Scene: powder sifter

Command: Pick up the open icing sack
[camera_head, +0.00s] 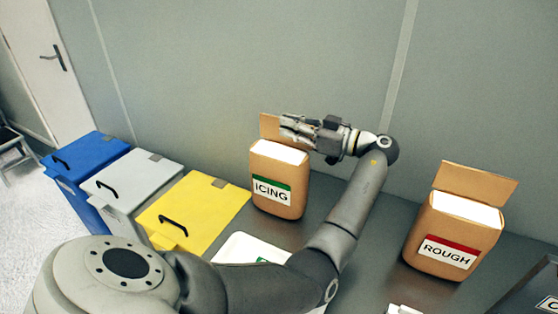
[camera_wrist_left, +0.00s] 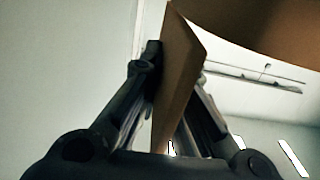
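The open icing sack (camera_head: 279,180) is a brown box-shaped bag with a green-and-white ICING label and white contents at its top. It stands upright on the grey counter, with its back flap (camera_head: 269,127) raised. My left gripper (camera_head: 288,128) reaches in from the right behind the sack's top, at the flap. In the left wrist view, the brown flap (camera_wrist_left: 178,75) runs between the two fingers, which close in on it from both sides. The left gripper looks shut on the flap. My right gripper is not in view.
A brown ROUGH sack (camera_head: 455,230) stands open on the counter at right. Blue (camera_head: 88,160), grey (camera_head: 135,184) and yellow (camera_head: 196,208) lidded bins stand at left. A white tray (camera_head: 240,246) lies in front, partly behind my arm. The wall is close behind the gripper.

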